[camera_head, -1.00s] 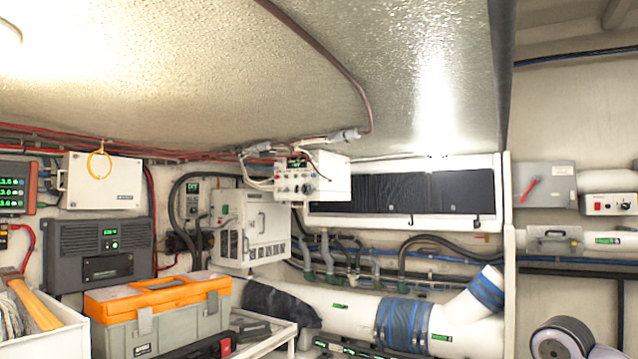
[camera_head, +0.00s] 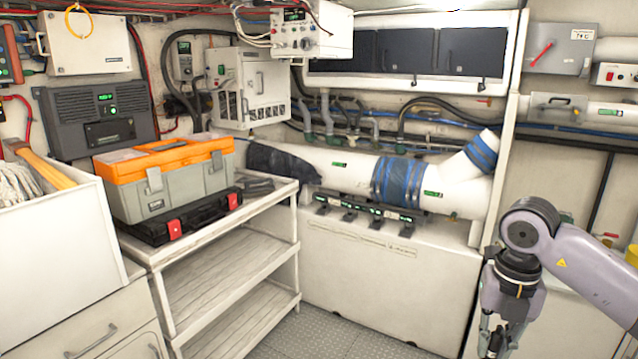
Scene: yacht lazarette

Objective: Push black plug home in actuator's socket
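My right gripper (camera_head: 494,342) hangs fingers down at the lower right, in front of the white bulkhead and cut by the bottom edge of the picture. Something dark shows between its fingers, but it is too small and cropped for me to tell whether it is the black plug or part of the gripper. My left gripper is not in view. I cannot make out the actuator or its socket.
A white shelf rack (camera_head: 222,284) carries a black case (camera_head: 190,221) and an orange-lidded toolbox (camera_head: 178,185). A white bin (camera_head: 75,240) stands at the left. A white pipe with blue bands (camera_head: 403,180) runs along the back. Grey floor (camera_head: 345,335) shows clear in the middle.

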